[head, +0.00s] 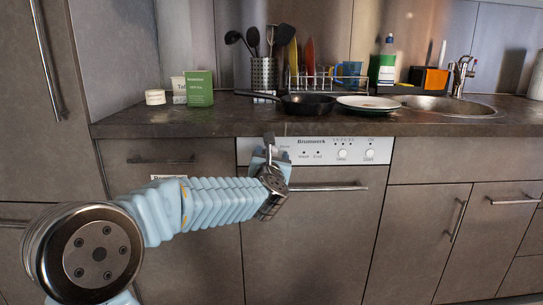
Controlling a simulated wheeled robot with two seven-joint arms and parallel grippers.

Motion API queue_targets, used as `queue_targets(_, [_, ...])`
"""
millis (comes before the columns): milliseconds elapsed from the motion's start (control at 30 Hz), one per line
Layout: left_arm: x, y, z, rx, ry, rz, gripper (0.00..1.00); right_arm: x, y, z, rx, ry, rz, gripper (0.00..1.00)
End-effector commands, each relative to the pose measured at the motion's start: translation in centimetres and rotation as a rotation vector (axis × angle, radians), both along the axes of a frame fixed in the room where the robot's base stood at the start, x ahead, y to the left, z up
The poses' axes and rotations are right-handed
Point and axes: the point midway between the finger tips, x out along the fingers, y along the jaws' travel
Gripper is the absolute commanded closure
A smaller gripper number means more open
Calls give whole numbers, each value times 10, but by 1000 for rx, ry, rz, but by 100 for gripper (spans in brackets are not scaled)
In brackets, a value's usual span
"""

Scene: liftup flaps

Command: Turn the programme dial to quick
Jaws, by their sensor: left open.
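The dishwasher control panel (325,145) is a pale strip under the counter edge, marked Brunswerk or similar. Two round white buttons, a middle one (342,154) and a right one (369,154), are on its right half, with small indicator dots and lettering to their left. My left gripper (270,143) is open, in front of the left part of the panel, fingertips pointing up near the panel. The programme dial cannot be made out; the gripper covers part of the panel there. Whether the fingertips touch anything cannot be told. My right gripper is out of view.
The dishwasher door handle (328,188) runs below the panel. The countertop (215,122) overhangs above, holding a green box (199,88), a dark pan (306,104) and a plate (368,103). A drawer handle (160,160) is left of the dishwasher. Space before the panel's right half is clear.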

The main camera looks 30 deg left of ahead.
Motion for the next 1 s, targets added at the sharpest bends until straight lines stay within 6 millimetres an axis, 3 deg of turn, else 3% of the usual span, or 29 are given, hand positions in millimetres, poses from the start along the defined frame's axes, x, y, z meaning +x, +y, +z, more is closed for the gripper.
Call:
queue_targets(300, [3, 2, -1, 0, 2, -1, 36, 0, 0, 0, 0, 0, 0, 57])
queue_targets(667, [3, 1, -1, 0, 2, -1, 90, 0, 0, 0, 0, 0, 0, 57])
queue_targets(1000, [3, 1, 0, 40, 26, -1, 92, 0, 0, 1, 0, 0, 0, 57])
